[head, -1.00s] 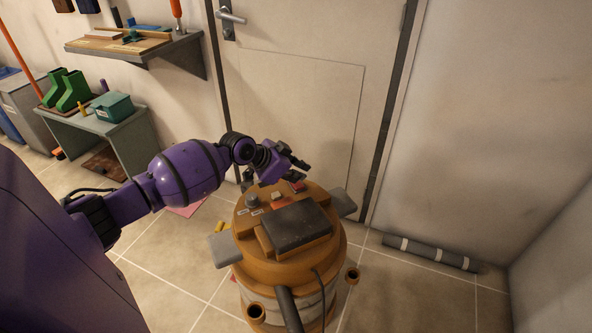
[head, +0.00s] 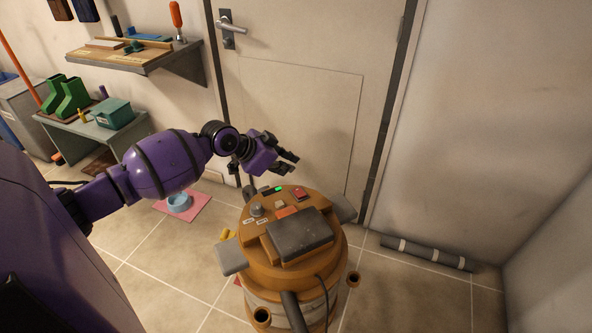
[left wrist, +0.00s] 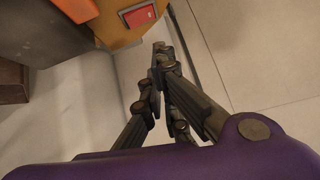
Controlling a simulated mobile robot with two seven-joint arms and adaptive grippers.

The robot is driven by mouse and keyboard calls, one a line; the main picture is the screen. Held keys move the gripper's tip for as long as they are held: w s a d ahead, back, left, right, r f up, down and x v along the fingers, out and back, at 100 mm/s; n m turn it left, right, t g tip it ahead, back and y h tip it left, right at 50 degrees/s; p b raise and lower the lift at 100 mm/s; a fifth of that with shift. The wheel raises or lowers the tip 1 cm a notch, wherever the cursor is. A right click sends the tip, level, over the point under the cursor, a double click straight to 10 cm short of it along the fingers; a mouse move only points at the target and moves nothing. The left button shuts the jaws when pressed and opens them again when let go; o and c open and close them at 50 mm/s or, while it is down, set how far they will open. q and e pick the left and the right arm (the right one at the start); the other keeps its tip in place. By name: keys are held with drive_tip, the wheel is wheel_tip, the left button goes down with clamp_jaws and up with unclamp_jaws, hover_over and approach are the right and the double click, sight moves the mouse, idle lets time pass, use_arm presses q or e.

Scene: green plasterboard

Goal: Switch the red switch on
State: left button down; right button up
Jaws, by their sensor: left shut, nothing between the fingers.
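The red switch (head: 301,194) is on top of an orange canister machine (head: 262,270), at its back right. A small green light (head: 279,189) glows beside it. The red switch also shows in the left wrist view (left wrist: 139,16), at the top, in a dark frame. My left gripper (head: 290,163) is above and behind the machine top, near the door, apart from the switch. In the left wrist view its fingers (left wrist: 160,55) are together with nothing between them. My right gripper does not show.
The machine has a grey knob (head: 256,209), a dark padded top (head: 298,236) and grey side flaps. A door (head: 300,110) stands close behind. A grey roll (head: 427,252) lies along the right wall. A blue bowl (head: 179,202) sits on a pink mat at left.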

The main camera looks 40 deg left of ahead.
use_arm(q)
drive_tip(key=shift+a+v, duration=0.15)
drive_tip(key=shift+v, duration=0.85)
drive_tip(key=shift+a+v, duration=0.1)
drive_tip(key=shift+v, duration=0.95)
drive_tip(key=shift+w, duration=0.2)
